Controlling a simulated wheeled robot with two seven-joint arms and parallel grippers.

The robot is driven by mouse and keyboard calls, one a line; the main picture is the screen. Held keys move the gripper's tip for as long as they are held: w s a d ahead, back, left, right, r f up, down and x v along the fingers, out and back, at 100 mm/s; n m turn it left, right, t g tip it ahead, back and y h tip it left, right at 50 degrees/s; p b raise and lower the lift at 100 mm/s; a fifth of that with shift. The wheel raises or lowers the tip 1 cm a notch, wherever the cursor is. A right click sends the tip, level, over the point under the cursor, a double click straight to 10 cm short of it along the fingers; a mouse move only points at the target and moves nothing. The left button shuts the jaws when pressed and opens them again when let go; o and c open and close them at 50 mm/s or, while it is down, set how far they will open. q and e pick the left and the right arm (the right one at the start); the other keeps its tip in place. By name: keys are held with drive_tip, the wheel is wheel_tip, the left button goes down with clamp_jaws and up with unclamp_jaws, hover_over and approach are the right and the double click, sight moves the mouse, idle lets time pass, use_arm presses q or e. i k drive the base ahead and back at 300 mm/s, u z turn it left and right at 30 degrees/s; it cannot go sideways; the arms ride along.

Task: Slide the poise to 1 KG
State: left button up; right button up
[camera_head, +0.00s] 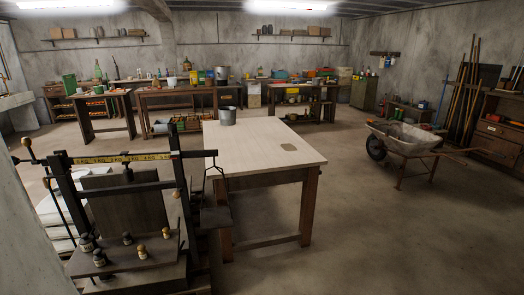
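The beam scale (125,235) stands at the left front, with a dark frame and a dark platform. Its beam (100,159) runs roughly level across the top and carries a yellow strip with dark KG marks. A small dark piece on the beam (126,160) looks like the poise. It sits between marks near the middle of the strip, but the number beside it is too small to read. Neither of my grippers shows in the head view.
Several knobbed weights (99,257) stand on the scale's base. A wooden table (262,145) with a metal bucket (228,116) is right of the scale. A wheelbarrow (405,140) stands farther right. Workbenches line the back wall. The floor at front right is clear.

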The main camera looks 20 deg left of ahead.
sight(129, 175)
drive_tip(key=u, duration=0.7)
drive_tip(key=i, duration=1.85)
drive_tip(key=u, duration=0.45)
